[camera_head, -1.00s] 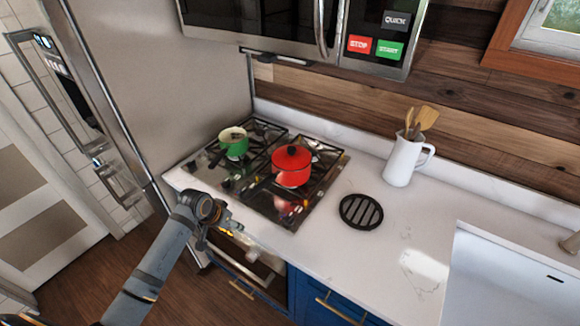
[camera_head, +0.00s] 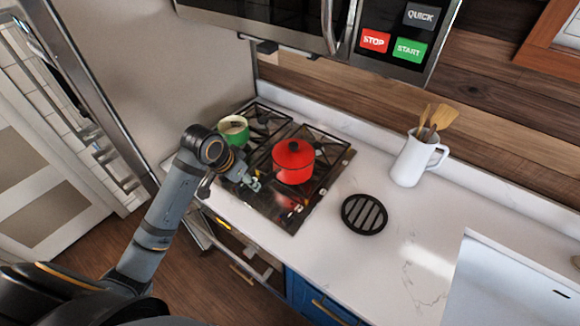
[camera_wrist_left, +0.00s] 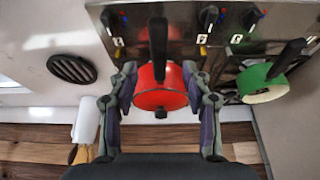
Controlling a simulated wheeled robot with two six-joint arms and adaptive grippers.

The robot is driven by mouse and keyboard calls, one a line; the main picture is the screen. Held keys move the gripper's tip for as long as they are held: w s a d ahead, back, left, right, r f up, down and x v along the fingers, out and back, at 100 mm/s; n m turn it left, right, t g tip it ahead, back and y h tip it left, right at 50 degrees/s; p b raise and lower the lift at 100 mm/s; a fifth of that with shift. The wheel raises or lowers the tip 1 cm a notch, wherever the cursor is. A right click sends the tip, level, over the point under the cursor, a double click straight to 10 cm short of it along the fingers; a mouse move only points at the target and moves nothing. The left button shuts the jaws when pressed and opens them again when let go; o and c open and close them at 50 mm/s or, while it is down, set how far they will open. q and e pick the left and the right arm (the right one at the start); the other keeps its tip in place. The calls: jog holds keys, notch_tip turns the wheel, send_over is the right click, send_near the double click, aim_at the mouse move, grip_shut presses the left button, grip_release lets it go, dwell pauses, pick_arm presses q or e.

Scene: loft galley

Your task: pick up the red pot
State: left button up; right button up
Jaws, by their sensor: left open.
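The red pot (camera_head: 293,163) has a red lid with a black knob and sits on the right side of the stove. In the head view my left gripper (camera_head: 252,184) is just left of it, at the stove's front, and hides its handle. In the left wrist view the pot (camera_wrist_left: 160,95) lies between the spread fingers of my left gripper (camera_wrist_left: 159,73), with its black handle (camera_wrist_left: 158,45) pointing up the picture. The gripper is open and empty; I cannot tell whether a finger touches the pot. My right gripper is not in view.
A green pot (camera_head: 235,133) stands on the stove (camera_head: 296,214) left of the red pot. A black round trivet (camera_head: 364,214) and a white jug (camera_head: 411,160) with wooden utensils stand to the right. A microwave (camera_head: 290,22) hangs above. The counter around the trivet is clear.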

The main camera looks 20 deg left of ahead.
pick_arm(q)
jog(key=shift+x, duration=1.1)
jog(key=shift+w+d+f+p, duration=0.3)
jog(key=shift+w+f+p, duration=0.45)
jog(key=shift+w+p, duration=0.1)
jog(key=p+x, duration=0.1)
jog(key=x, duration=0.1)
jog(key=shift+d+f, duration=0.1)
jog(key=shift+f, duration=0.5)
jog(key=shift+w+f, duration=0.1)
jog(key=shift+w, duration=0.05)
jog(key=c, duration=0.4)
grip_shut()
jog(key=shift+w, duration=0.15)
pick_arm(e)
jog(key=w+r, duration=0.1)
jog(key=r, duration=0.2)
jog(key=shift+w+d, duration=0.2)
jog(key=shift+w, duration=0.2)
